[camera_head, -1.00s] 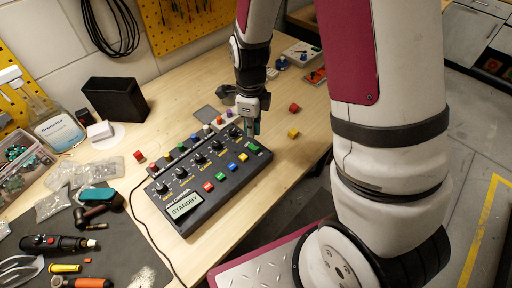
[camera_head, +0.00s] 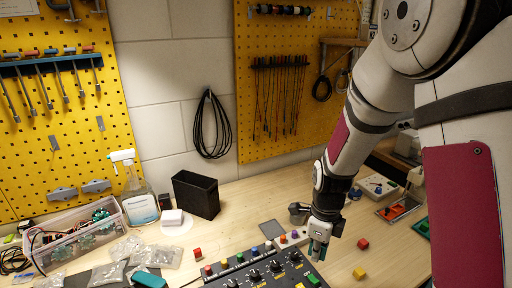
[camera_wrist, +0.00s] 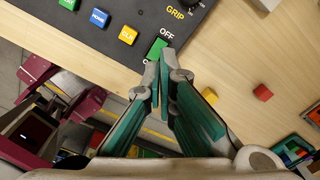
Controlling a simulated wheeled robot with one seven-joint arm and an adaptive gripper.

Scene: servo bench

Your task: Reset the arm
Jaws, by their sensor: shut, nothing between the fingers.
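My gripper (camera_head: 318,252) hangs with fingers downward at the back right corner of the dark control box. In the wrist view, its green-sided fingers meet at the tips (camera_wrist: 160,78), shut and empty. In the wrist view the box (camera_wrist: 85,32) lies at the top left. The green button (camera_wrist: 157,47) there appears just beyond my fingertips; I cannot tell whether they touch it.
A red cube (camera_head: 363,243) and a yellow cube (camera_head: 359,273) lie on the wooden bench right of my gripper. A black bin (camera_head: 196,195), a spray bottle (camera_head: 139,200) and a clear parts box (camera_head: 75,240) stand along the left.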

